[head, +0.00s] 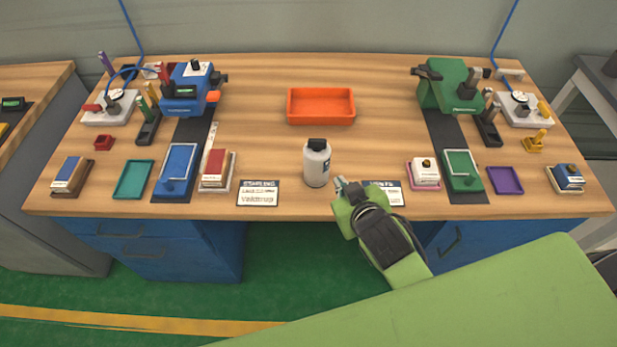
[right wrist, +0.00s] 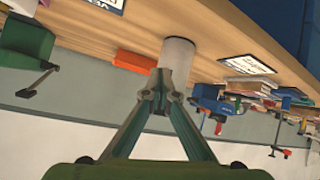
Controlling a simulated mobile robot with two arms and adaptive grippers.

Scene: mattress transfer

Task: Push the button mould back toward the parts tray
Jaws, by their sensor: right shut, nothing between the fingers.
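The parts tray (head: 320,107) is an empty orange tray at the back middle of the bench; its orange wall shows in the right wrist view (right wrist: 134,62). A white bottle with a black cap (head: 316,164) stands upright in front of it. Nothing is clearly recognisable as a button mould; the bottle is the only thing in line with the tray. My right gripper (head: 341,184) is shut and empty, at the front edge, just right of the bottle. In the right wrist view the bottle (right wrist: 178,56) is right beyond the fingertips (right wrist: 163,82); I cannot tell whether they touch. My left gripper is out of view.
Printed cards (head: 258,194) lie left and right along the front edge. A blue machine (head: 188,90) and a green machine (head: 449,87) stand at the sides, with small trays and blocks before them. The wood between the bottle and the orange tray is clear.

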